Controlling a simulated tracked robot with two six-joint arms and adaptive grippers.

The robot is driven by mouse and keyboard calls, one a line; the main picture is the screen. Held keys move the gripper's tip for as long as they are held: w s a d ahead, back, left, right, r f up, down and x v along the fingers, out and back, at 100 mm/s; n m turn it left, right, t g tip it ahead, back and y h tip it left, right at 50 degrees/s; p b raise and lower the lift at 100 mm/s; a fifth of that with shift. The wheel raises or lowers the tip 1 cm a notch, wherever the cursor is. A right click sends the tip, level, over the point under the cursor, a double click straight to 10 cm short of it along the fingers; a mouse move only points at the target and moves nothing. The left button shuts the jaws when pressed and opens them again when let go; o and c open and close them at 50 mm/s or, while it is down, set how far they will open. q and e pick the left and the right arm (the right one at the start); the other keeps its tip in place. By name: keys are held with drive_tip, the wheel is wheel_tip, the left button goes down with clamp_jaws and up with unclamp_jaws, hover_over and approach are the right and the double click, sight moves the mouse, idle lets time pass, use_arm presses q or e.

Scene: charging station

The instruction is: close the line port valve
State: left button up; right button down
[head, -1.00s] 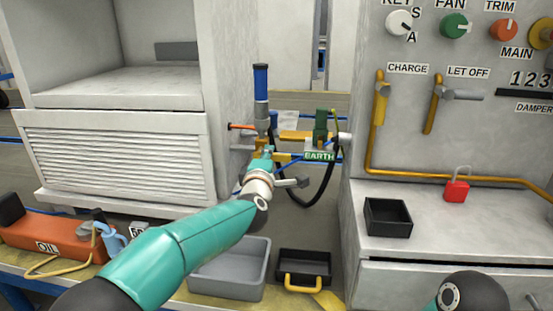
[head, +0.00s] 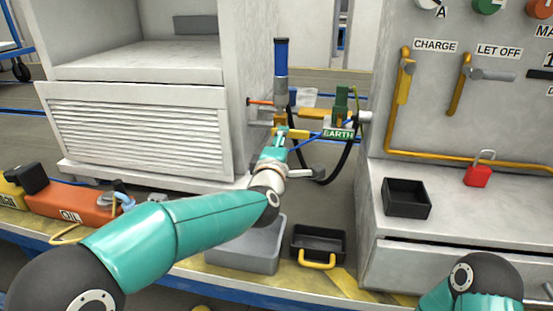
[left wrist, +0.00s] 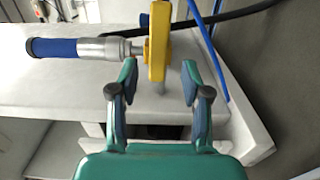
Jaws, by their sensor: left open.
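A fitting with an upright blue sleeve (head: 281,56) on a grey metal body stands between the two cabinets. A yellow part (head: 279,121) sits at its lower end. In the left wrist view the blue sleeve (left wrist: 55,48) lies sideways and the yellow part (left wrist: 158,45) stands upright in the picture. My left gripper (head: 282,138) is at the yellow part. In the left wrist view my left gripper (left wrist: 160,82) is open, with the yellow part just beyond and between its fingertips; contact cannot be told. Which part is the line port valve is not labelled. My right gripper is out of view.
A green clamp (head: 341,105) with an EARTH label (head: 338,134) and a black hose are close on the right. A thin orange-tipped lever (head: 259,101) sticks out left. A grey bin (head: 246,252) and black tray (head: 319,243) lie below. The right cabinet carries CHARGE and LET OFF levers.

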use_arm(q)
drive_tip(key=v, duration=0.7)
drive_tip(key=shift+s, duration=0.1)
